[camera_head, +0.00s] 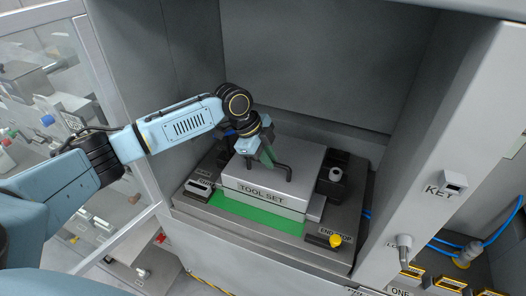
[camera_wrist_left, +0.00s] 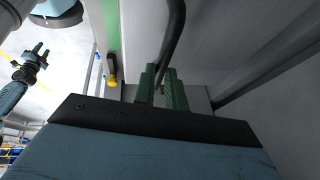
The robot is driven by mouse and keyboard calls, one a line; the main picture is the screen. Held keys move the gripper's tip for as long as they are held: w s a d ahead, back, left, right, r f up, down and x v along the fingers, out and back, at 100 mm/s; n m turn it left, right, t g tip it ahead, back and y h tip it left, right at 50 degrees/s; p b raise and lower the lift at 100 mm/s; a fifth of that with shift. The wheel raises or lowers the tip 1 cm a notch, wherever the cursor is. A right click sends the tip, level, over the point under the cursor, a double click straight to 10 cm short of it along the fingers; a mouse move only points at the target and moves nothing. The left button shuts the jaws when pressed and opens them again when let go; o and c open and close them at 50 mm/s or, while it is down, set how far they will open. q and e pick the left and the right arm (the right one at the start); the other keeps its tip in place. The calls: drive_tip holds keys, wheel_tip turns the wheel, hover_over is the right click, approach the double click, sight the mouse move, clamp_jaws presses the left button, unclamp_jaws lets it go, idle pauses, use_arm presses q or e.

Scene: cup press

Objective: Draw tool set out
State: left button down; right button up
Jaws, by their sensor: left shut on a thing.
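The tool set (camera_head: 262,194) is a light grey box labelled "TOOL SET" inside the grey cabinet. It sits on a dark base over a green strip. A dark bar handle (camera_head: 289,173) stands on its top. My left gripper (camera_head: 268,160) reaches down from the left with its green fingers at the handle. In the left wrist view the fingers (camera_wrist_left: 162,88) are shut around the dark bar (camera_wrist_left: 176,35). My right gripper (camera_wrist_left: 39,53) shows small at the left of that view, its fingers apart and empty.
A yellow knob (camera_head: 335,240) marked "END STOP" stands at the base's front right. A dark block with a round top (camera_head: 335,174) is right of the box. The cabinet's right post (camera_head: 440,150) and an open glass door (camera_head: 85,150) flank the opening.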

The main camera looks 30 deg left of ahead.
use_arm(q)
drive_tip(key=shift+f, duration=0.1)
drive_tip(key=c, duration=1.5)
unclamp_jaws()
drive_tip(key=shift+o, duration=0.2)
drive_tip(key=p+v, duration=1.1)
drive_tip(key=v, duration=0.2)
drive_tip(key=shift+r, duration=0.2)
drive_tip(key=shift+s+a, duration=0.1)
drive_tip(key=shift+s, duration=0.1)
